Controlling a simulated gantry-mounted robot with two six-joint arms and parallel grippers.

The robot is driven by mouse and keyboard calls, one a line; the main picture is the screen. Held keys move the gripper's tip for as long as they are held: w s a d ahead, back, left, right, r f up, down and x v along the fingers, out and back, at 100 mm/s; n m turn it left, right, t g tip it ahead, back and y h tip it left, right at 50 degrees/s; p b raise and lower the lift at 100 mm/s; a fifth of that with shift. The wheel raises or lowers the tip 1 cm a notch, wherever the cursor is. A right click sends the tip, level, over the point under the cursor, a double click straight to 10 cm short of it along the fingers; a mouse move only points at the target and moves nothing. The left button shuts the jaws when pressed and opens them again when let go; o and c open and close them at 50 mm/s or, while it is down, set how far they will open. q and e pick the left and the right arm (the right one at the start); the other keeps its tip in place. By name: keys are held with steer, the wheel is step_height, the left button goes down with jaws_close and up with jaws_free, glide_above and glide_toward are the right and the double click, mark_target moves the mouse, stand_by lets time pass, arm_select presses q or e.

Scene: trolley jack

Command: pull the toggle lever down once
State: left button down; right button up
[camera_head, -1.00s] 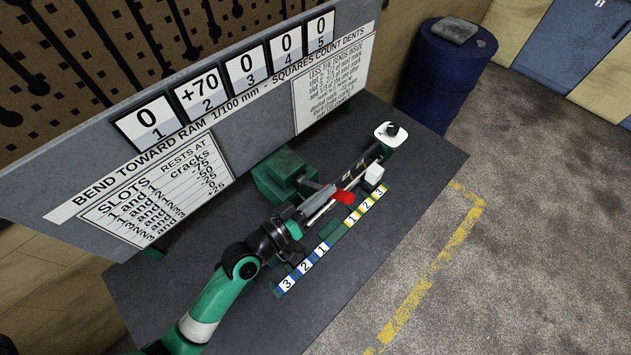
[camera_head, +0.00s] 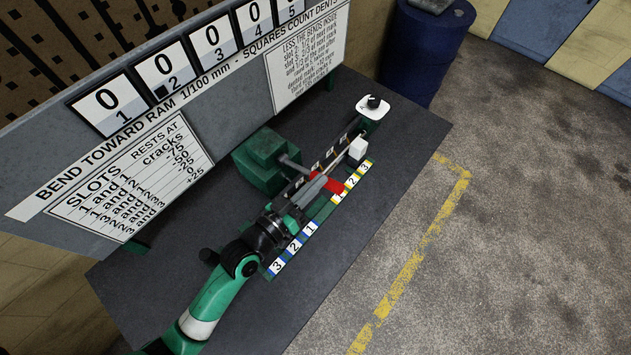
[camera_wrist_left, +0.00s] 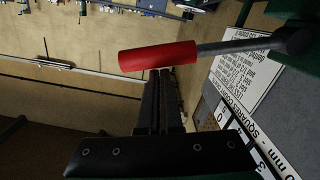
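The toggle lever has a red handle (camera_head: 327,183) on a grey rod, joined to a green press housing (camera_head: 265,158). In the left wrist view the red handle (camera_wrist_left: 157,56) lies across the picture, with its rod running right to a dark green part. My left gripper (camera_wrist_left: 161,76) has its black fingers close together. Their tips meet the handle's lower edge in the picture and are partly hidden by it; whether they touch cannot be told. In the head view my left gripper (camera_head: 312,188) reaches in beside the handle. My right gripper is not in view.
A numbered strip (camera_head: 312,226) lies along the bench (camera_head: 310,285). A white block (camera_head: 358,149) and a white plate with a black knob (camera_head: 373,103) are farther back. The sign board (camera_head: 130,170) stands behind; panel 2 (camera_head: 168,72) reads 0 with a black square. The front bench is clear.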

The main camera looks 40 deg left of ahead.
arm_select(q)
steer(key=shift+f, duration=0.3)
steer(key=s+a+r, duration=0.2)
steer(key=s+r, duration=0.2)
steer(key=s, duration=0.6)
steer(key=shift+s+r, duration=0.35)
steer(key=shift+s, duration=0.05)
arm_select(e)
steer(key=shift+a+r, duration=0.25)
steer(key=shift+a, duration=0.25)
